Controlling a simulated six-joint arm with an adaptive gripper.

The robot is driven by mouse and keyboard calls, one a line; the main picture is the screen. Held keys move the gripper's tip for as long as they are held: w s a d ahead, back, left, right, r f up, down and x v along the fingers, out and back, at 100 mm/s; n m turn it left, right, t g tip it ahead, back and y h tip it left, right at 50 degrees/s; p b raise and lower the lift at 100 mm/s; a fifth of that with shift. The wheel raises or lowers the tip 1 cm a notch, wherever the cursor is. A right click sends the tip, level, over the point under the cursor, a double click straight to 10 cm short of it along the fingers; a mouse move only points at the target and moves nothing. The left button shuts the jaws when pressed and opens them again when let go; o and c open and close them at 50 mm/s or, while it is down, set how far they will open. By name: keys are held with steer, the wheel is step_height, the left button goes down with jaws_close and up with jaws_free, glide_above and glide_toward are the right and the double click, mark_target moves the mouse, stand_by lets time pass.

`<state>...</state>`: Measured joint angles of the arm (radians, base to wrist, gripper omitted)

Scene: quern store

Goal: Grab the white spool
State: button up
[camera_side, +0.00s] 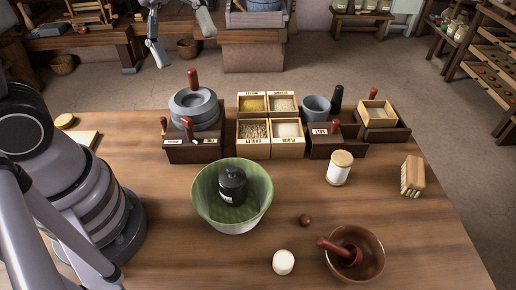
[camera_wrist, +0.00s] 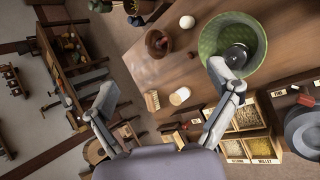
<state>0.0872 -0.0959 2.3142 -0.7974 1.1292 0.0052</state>
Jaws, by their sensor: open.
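A white cylinder with a pale wooden top (camera_side: 339,169) stands upright on the table, right of the green bowl. A smaller plain white round piece (camera_side: 283,262) sits near the front edge. I cannot tell for certain which is the white spool. In the wrist view the wooden-topped cylinder (camera_wrist: 180,96) appears between my fingers, and the plain white piece (camera_wrist: 187,22) is near the top. My gripper (camera_wrist: 163,80) is open and empty, its fingers wide apart. In the side view my gripper (camera_side: 184,48) hangs high at the top left, well away from both.
The green bowl (camera_side: 210,208) holds a dark weight-like object (camera_side: 232,184). A brown bowl with a red pestle (camera_side: 346,251), a small brown ball (camera_side: 305,220) and a brush (camera_side: 412,176) are nearby. Grain boxes (camera_side: 253,132) and a quern (camera_side: 193,110) line the back.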

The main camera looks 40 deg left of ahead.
steer(key=w+d+f+n+g+h, duration=0.1)
steer(key=w+d+f+n+h, duration=0.2)
steer(key=w+d+n+h, duration=0.5)
steer(key=n+t+y, duration=0.1)
steer(key=n+t, duration=1.1)
steer(key=n, duration=0.1)
glide_above(343, 157)
steer(key=v, duration=0.5)
step_height(343, 157, down, 23)
step_height(343, 157, down, 5)
steer(key=shift+r, duration=0.1)
steer(key=shift+f, duration=0.6)
steer(key=x, duration=0.5)
steer(key=shift+f, duration=0.2)
steer(key=c, duration=1.3)
steer(key=shift+o, duration=0.2)
